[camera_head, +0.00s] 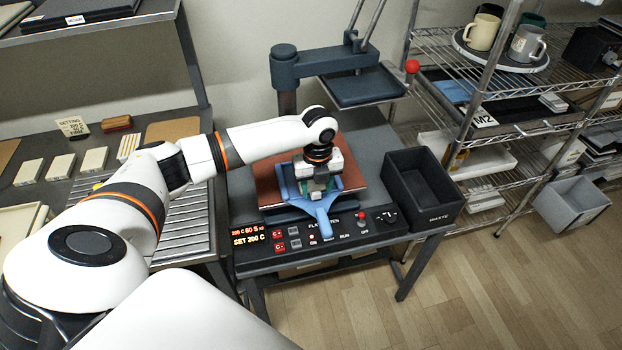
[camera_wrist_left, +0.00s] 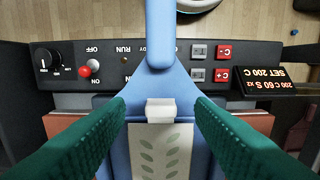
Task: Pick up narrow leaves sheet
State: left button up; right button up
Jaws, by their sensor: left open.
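The narrow leaves sheet (camera_wrist_left: 160,156) is pale with grey-green leaf shapes and shows in the left wrist view. It lies on a blue holder (camera_wrist_left: 158,82), and a white block (camera_wrist_left: 160,108) stands at its near-handle end. In the head view the blue holder (camera_head: 322,212) rests on the press's reddish-brown pad, its handle toward the control panel. My left gripper (camera_head: 316,188) is above it; in the left wrist view its green fingers (camera_wrist_left: 160,112) are apart, one on each side of the sheet and white block. The gripper hides most of the sheet in the head view. My right gripper is not in view.
The press head (camera_head: 362,86) is swung back, away from the pad. A black waste bin (camera_head: 424,190) stands right of the press. A control panel (camera_head: 345,228) runs along the front. A wire shelf at right holds mugs (camera_head: 482,32). Pale blocks (camera_head: 60,166) lie on the left table.

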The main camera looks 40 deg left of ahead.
pick_arm(q)
jog(key=shift+f, duration=0.8)
jog(key=c, duration=1.1)
jog(key=shift+o, duration=0.2)
jog(key=shift+r, duration=0.15)
